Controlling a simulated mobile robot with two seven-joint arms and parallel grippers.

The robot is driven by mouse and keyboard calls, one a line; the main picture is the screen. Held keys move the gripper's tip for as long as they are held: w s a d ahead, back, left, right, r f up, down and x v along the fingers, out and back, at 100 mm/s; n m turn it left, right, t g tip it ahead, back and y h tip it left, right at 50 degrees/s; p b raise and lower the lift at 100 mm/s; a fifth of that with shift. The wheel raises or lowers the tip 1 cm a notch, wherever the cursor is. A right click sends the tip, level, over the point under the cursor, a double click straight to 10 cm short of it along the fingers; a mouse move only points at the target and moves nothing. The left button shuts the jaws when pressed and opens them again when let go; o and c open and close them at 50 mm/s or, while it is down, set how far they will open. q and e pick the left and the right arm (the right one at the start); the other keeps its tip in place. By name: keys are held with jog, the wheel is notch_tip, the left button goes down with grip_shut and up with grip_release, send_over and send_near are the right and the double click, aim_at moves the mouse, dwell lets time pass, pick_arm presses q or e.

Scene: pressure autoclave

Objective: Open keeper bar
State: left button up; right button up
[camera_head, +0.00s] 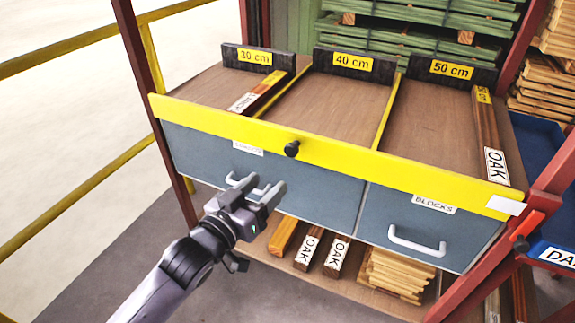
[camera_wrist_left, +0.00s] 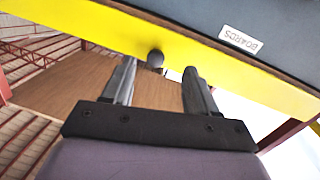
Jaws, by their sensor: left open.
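The yellow keeper bar (camera_head: 340,156) runs along the front edge of the bench top, above the drawers. A black round knob (camera_head: 292,149) sticks out of it left of the middle. My left gripper (camera_head: 264,184) is open and empty, in front of the left drawer and below the knob in the head view. In the left wrist view the bar (camera_wrist_left: 110,35) crosses behind the fingertips of the gripper (camera_wrist_left: 160,68). The knob (camera_wrist_left: 155,58) appears between the fingertips, closer to the left one. Contact with the knob cannot be seen. My right gripper is out of view.
Below the bar are a left drawer (camera_head: 190,153), its handle partly behind my gripper, and a right drawer (camera_head: 388,220) labelled BLOCKS. Boards lie in lanes on the bench top (camera_head: 345,98). A yellow railing (camera_head: 80,195) stands left; a red frame post (camera_head: 150,90) stands beside the bench.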

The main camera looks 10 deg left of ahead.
aim_at(289, 152)
pick_arm(q)
jog(key=shift+w+d+r, duration=0.35)
jog(key=shift+w+d, duration=0.2)
jog(key=shift+w, duration=0.75)
jog(key=shift+w+d+r, duration=0.4)
jog(key=shift+w+d, duration=0.1)
jog(key=shift+w, duration=0.75)
jog(key=shift+w+d+r, duration=0.35)
jog(key=shift+w+d, duration=0.2)
jog(key=shift+w, duration=0.75)
jog(key=shift+b, duration=0.35)
grip_shut()
